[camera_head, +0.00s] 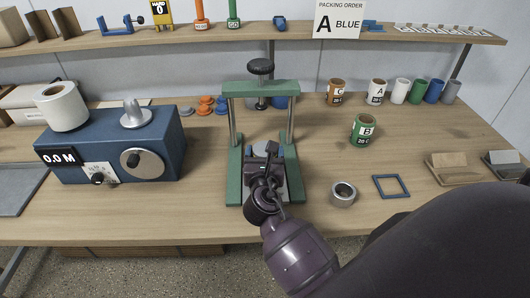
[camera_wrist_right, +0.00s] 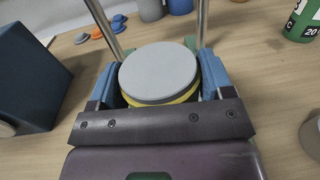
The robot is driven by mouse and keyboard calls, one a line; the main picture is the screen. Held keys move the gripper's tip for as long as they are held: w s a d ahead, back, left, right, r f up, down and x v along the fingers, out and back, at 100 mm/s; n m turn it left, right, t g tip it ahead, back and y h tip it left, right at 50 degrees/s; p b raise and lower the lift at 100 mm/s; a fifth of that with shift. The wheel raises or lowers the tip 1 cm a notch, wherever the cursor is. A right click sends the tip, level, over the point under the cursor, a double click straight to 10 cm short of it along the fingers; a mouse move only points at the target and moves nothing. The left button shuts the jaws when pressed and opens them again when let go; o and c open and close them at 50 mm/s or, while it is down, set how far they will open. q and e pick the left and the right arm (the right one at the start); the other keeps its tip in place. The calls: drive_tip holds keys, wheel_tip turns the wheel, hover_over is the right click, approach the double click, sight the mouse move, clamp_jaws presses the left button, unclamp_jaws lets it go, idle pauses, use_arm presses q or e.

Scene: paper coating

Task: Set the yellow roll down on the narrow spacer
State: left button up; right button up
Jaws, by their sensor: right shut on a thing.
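My right gripper (camera_head: 264,152) reaches between the posts of the green press (camera_head: 235,160), low over its base. In the right wrist view its blue fingers (camera_wrist_right: 212,76) stand on either side of a round stack with a flat grey top (camera_wrist_right: 158,70), a dark layer and a yellow band (camera_wrist_right: 184,98). The yellow band appears to be the yellow roll, held between the fingers. Its underside is hidden, so I cannot tell whether it touches anything below. I cannot single out the narrow spacer. My left gripper is out of view.
A blue winder box (camera_head: 150,150) with a white roll (camera_head: 61,106) stands left. Orange and blue discs (camera_head: 205,106) lie behind. A metal ring (camera_head: 343,194), blue frame (camera_head: 391,186) and green can (camera_head: 363,130) are right. Cups line the back.

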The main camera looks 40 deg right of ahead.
drive_tip(key=o, duration=1)
drive_tip(key=v, duration=1.1)
drive_tip(key=shift+b, duration=0.35)
